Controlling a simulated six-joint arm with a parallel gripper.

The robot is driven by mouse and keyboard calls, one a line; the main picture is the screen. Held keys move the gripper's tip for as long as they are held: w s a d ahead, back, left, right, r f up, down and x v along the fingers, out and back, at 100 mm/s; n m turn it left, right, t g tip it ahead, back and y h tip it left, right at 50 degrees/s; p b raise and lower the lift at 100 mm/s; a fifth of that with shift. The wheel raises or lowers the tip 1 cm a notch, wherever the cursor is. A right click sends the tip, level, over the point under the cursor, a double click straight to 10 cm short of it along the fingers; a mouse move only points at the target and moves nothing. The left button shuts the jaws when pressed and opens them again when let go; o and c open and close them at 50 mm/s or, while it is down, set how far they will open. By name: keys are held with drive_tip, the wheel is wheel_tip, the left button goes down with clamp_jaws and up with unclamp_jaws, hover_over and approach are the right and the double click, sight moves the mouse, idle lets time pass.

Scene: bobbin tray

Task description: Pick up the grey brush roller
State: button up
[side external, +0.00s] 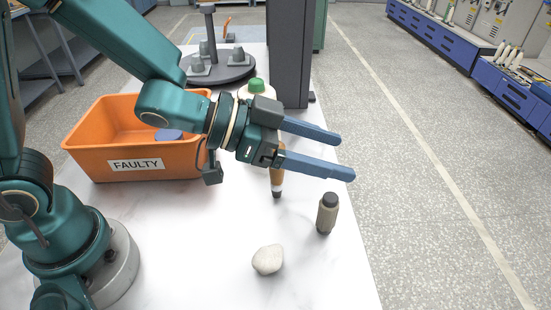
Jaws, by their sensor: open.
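My gripper (346,156) is open, its two blue fingers apart and pointing right above the white table, with nothing between them. I cannot clearly pick out a grey brush roller. A small upright grey-beige cylinder with a dark top (327,216) stands on the table, below and in front of the fingers in the picture, apart from them. A brown and white item with a dark lower end (277,182) is partly hidden behind my gripper. A pale grey, rounded, stone-like lump (267,259) lies nearer the front.
An orange bin marked FAULTY (95,150) holds a blue-purple item (169,134). Behind are a dark round stand with grey cones (215,75), a dark grey column (288,55) and a white item with a green top (257,86). The front of the white table (200,265) is mostly clear.

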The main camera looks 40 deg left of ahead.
sight(327, 214)
wheel_tip(327, 214, down, 10)
drive_tip(key=shift+f, duration=0.15)
drive_tip(key=shift+x, duration=2.55)
clamp_jaws()
